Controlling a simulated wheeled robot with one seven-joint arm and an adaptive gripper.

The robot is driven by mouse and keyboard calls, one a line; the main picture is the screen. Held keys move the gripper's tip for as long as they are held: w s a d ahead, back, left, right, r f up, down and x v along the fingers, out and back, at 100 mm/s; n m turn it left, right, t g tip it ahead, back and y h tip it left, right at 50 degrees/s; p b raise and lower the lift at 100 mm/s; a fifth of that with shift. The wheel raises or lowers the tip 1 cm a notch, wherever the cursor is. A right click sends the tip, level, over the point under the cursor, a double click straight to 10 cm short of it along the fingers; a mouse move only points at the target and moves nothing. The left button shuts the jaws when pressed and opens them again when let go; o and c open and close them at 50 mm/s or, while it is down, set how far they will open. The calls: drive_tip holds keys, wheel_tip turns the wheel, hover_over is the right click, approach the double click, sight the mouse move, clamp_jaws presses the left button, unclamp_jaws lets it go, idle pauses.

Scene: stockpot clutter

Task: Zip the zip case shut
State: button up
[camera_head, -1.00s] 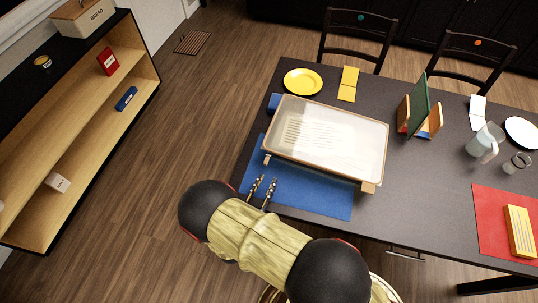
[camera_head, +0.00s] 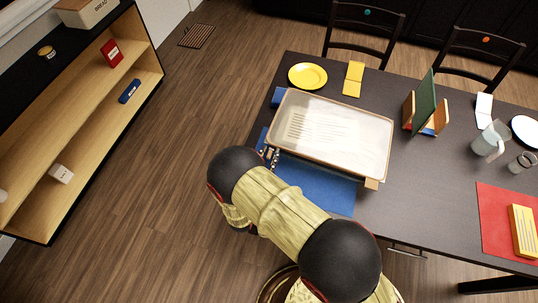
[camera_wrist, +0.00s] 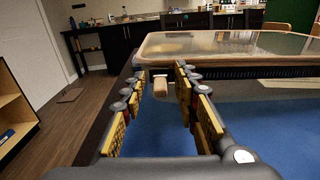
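The zip case (camera_head: 334,131) is a wide, flat case with a pale, see-through top and a tan rim. It lies on the blue mat (camera_head: 318,188) on the dark table, and its rim shows in the wrist view (camera_wrist: 230,44). A small brown tab (camera_wrist: 160,86) sits at the case's near left corner. Another tan tab (camera_head: 371,184) shows at its near right corner. My gripper (camera_head: 271,157) is at the near left corner. In the wrist view my gripper (camera_wrist: 160,76) is open, its fingers on either side of the brown tab; contact cannot be told.
A yellow plate (camera_head: 307,76) and yellow cards (camera_head: 353,79) lie behind the case. A green board in a wooden holder (camera_head: 424,102) stands to its right. Further right are a pitcher (camera_head: 489,142) and a red mat (camera_head: 497,218). Open floor lies left of the table.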

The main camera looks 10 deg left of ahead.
drive_tip(key=shift+c, duration=0.3)
clamp_jaws()
idle(0.6)
